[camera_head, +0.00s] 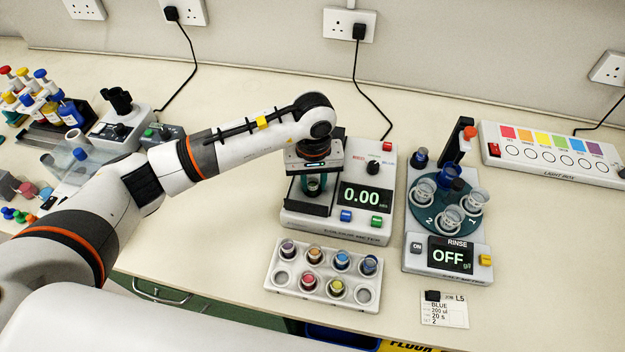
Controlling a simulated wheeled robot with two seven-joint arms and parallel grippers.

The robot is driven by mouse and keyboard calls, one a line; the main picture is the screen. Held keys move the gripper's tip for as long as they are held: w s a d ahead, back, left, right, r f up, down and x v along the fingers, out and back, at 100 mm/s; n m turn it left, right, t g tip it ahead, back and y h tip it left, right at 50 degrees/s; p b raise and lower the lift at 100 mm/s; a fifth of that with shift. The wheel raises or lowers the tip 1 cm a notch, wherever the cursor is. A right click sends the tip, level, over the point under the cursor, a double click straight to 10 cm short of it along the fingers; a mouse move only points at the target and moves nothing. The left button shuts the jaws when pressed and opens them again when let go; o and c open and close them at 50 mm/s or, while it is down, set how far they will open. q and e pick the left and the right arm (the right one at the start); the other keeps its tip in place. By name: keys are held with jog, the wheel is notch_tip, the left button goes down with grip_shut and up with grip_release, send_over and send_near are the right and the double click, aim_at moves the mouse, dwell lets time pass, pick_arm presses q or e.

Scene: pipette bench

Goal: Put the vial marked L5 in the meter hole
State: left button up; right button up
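My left gripper (313,182) points down over the left part of the colour meter (360,232), where the meter's hole would be. A small clear vial with dark contents (313,187) shows under the gripper, at the meter's dark well. The gripper hides much of the vial and the hole, so I cannot tell whether the fingers grip it or how deep it sits. No L5 mark is readable on any vial. The meter's display (367,197) reads 0.00. The white vial rack (322,290) stands in front of the meter. My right gripper is not in view.
The rack holds several coloured vials and has two empty holes. A card (444,309) reading L5 and BLUE lies at the front. A rinse carousel (448,220) showing OFF stands right of the meter. A light box (550,152) is at the back right.

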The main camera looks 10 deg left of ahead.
pick_arm(q)
jog(key=shift+o, duration=0.7)
jog(key=shift+s+a+f, duration=0.1)
jog(key=shift+s+f, duration=0.1)
jog(key=shift+f, duration=0.3)
jog(key=shift+a, duration=0.1)
jog(key=shift+r+p, duration=0.35)
jog(key=shift+p, duration=0.1)
jog(key=shift+r+p, duration=0.35)
jog(key=shift+p, duration=0.15)
notch_tip(320, 180, up, 12)
jog(key=b, duration=0.4)
jog(key=shift+w+r+b, duration=0.15)
jog(key=shift+b, duration=0.15)
